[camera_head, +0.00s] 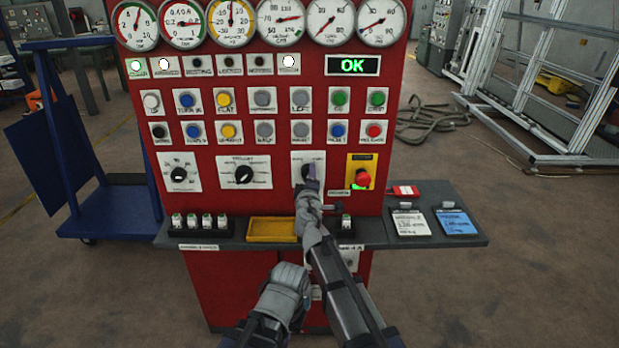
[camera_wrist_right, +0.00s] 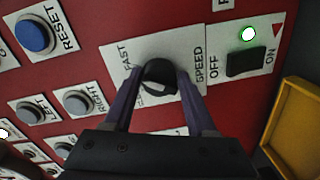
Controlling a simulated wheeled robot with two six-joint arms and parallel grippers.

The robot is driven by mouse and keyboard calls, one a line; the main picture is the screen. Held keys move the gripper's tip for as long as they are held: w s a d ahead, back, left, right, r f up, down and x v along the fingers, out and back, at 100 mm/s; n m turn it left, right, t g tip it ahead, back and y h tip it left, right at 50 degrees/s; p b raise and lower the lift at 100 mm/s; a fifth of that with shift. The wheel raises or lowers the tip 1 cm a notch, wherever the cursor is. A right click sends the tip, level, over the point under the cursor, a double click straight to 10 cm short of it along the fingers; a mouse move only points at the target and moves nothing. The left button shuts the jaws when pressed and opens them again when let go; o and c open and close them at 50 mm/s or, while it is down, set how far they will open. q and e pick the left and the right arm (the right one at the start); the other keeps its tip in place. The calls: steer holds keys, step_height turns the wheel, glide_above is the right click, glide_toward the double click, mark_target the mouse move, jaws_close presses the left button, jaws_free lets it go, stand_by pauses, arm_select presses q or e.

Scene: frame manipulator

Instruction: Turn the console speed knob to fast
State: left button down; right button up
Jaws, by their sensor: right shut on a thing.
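The speed knob (camera_wrist_right: 158,72) is a black round knob on a white plate marked FAST and SPEED in the right wrist view. My right gripper (camera_wrist_right: 159,84) has one purple finger on each side of it and is shut on it. Which way the knob points is hard to tell, as the gripper partly covers it. In the head view the right gripper (camera_head: 312,180) is at the knob's white plate (camera_head: 299,157) on the red console (camera_head: 333,105) and hides most of the knob.
A red button (camera_head: 362,178) on a yellow plate sits just right of the knob. Another black knob (camera_head: 243,174) is to its left. A grey shelf (camera_head: 385,232) with a yellow tray (camera_head: 258,231) juts out below. A lit OFF/ON switch (camera_wrist_right: 246,63) is near the gripper.

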stand_by(0.5)
steer(key=o, duration=1.3)
steer(key=shift+o, duration=0.2)
